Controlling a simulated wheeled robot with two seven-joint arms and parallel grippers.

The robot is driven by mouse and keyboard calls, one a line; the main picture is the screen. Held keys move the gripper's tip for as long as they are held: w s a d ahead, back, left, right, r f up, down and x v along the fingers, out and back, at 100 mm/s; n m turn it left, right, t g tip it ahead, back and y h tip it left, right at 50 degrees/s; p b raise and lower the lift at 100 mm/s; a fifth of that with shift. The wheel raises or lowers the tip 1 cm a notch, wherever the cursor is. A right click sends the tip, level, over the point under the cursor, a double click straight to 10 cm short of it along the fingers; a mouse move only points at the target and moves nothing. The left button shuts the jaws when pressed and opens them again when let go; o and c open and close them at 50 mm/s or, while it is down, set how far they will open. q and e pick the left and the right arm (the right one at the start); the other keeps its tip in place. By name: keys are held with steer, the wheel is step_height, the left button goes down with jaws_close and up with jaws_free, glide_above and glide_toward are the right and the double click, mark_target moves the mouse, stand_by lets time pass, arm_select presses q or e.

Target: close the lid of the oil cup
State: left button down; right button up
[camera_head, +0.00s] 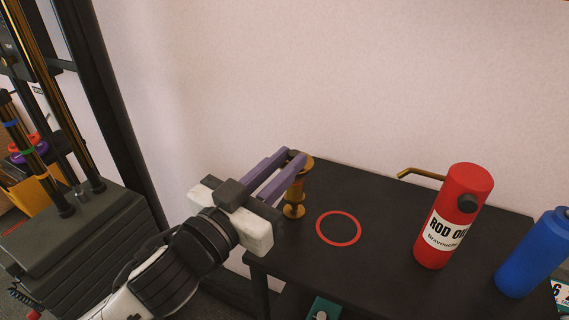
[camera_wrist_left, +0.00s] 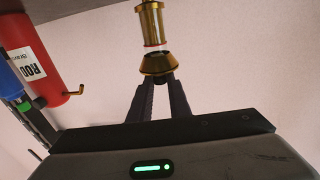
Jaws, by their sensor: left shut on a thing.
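The oil cup is a brass piece. In the head view its body (camera_head: 294,198) is upright near the left end of the black table. My left gripper (camera_head: 297,158) reaches it from the left with its purple fingers shut on the wide brass lid (camera_head: 305,163) at its top. In the left wrist view, which looks upside down, the fingertips (camera_wrist_left: 157,77) grip the cone-shaped lid (camera_wrist_left: 158,64). The cup body (camera_wrist_left: 152,22) lines up with it, and a thin pale and red band shows between them. I cannot tell whether lid and body touch. My right gripper is not in view.
A red ROD OIL bottle (camera_head: 453,217) with a brass spout (camera_head: 418,173) stands right on the black table (camera_head: 375,195). A blue bottle (camera_head: 533,255) is at far right. A red ring (camera_head: 318,226) lies beside the cup. A pale wall (camera_head: 330,80) rises behind.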

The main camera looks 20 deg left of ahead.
arm_select(q)
steer(key=c, duration=1.7)
jaws_free()
steer(key=shift+o, duration=0.3)
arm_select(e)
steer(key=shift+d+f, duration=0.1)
arm_select(q)
steer(key=shift+s+a+r+p, duration=0.1)
steer(key=shift+s+p, duration=0.25)
steer(key=shift+p, duration=0.3)
steer(key=p+v, duration=0.2)
steer(key=shift+s+p, duration=0.25)
steer(key=shift+p, duration=0.15)
steer(key=p, duration=0.4)
glide_toward(290, 158)
steer(key=shift+v, duration=0.95)
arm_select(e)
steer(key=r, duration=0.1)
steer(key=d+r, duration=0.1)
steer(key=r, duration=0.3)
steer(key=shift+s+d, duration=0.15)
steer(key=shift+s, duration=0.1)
